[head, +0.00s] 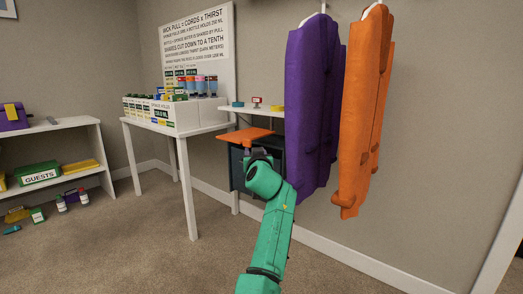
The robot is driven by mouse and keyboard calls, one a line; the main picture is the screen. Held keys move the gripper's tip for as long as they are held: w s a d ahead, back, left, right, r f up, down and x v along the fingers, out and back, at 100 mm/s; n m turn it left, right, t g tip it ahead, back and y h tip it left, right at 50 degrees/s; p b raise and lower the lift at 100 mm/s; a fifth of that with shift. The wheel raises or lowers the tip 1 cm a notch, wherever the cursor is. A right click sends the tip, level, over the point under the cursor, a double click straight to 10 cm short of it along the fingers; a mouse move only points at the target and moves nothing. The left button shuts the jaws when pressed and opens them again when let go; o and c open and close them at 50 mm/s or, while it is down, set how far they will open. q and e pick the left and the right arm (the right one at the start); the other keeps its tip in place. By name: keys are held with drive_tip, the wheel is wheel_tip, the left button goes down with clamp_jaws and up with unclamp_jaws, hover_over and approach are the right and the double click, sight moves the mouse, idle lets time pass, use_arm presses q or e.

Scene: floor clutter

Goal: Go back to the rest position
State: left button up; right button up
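One green arm of mine comes up from the bottom middle, leaning right before bending back left at the wrist; I take it as my left. Its gripper (258,153) is small and dark, in front of a dark box-like unit and just below a flat orange panel (247,135). The fingers are mostly hidden by the wrist, so I cannot tell whether they are open or touch the panel. My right gripper is not in view.
A purple garment (313,105) and an orange garment (364,110) hang right of the arm. A white table (182,132) with boxes and bottles stands at the back left. A low white shelf (50,140) is far left. Carpet (130,250) at front left is clear.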

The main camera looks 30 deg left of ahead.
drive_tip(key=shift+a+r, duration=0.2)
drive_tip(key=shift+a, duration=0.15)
